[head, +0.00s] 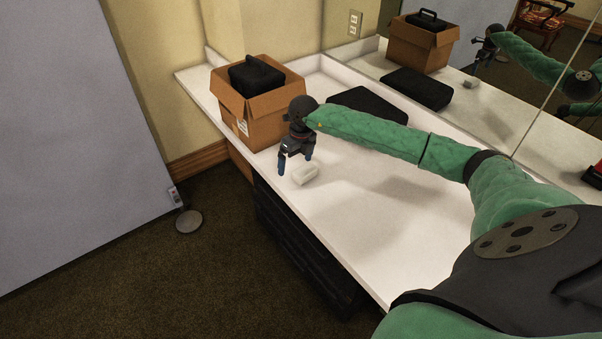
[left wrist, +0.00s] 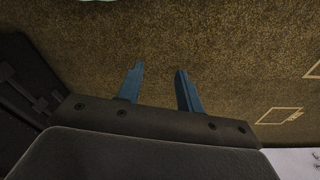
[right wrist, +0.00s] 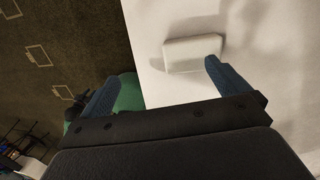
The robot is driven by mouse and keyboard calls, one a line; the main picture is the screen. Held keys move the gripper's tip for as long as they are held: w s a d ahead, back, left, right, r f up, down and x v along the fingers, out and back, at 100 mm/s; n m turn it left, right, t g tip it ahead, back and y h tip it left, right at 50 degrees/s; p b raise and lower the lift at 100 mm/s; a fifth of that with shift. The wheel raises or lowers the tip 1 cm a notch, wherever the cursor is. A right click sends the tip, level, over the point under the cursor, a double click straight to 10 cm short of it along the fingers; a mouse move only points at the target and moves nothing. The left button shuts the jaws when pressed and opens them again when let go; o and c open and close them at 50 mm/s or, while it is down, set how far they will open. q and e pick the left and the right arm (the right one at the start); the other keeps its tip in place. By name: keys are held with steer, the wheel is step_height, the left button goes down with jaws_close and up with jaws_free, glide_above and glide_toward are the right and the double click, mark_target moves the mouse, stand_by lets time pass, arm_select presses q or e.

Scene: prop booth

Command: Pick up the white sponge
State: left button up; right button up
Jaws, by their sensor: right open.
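The white sponge (head: 306,174) lies on the white countertop (head: 375,235), near its front edge. It also shows in the right wrist view (right wrist: 190,55), close to the tip of the right-hand finger. My right gripper (head: 295,163) is open and empty, pointing down just beside the sponge. In the right wrist view my right gripper (right wrist: 162,70) has its fingers wide apart, one near the sponge and one over the floor side. I cannot tell whether a finger touches the sponge. My left gripper (left wrist: 159,70) is open and empty over the brown carpet, and is outside the head view.
A cardboard box (head: 262,116) with a black case (head: 257,75) in it stands behind my right gripper. A flat black case (head: 368,105) lies at the back, partly behind my right arm. A mirror (head: 490,105) lines the back. The counter front is clear.

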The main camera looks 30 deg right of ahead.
mark_target(305, 170)
steer(key=shift+h, duration=0.7)
steer(key=d, duration=0.4)
steer(key=shift+w+r, duration=0.25)
steer(key=shift+r, duration=0.1)
steer(key=shift+d+f, duration=0.15)
steer(key=shift+d, duration=0.05)
steer(key=shift+a+f+p, duration=0.1)
steer(key=shift+f+p, duration=0.5)
steer(key=shift+f, duration=0.55)
step_height(305, 170, down, 4)
steer(key=p, duration=0.2)
steer(key=shift+a+r+p, duration=0.1)
steer(key=shift+a+p, duration=0.05)
steer(key=shift+p, duration=0.25)
arm_select(q)
steer(key=s+a+f, duration=0.3)
steer(key=f, duration=0.7)
steer(key=shift+f+t, duration=0.2)
steer(key=shift+t, duration=0.2)
arm_select(e)
steer(key=shift+f, duration=0.65)
arm_select(q)
steer(key=shift+a, duration=0.1)
arm_select(e)
steer(key=c, duration=1)
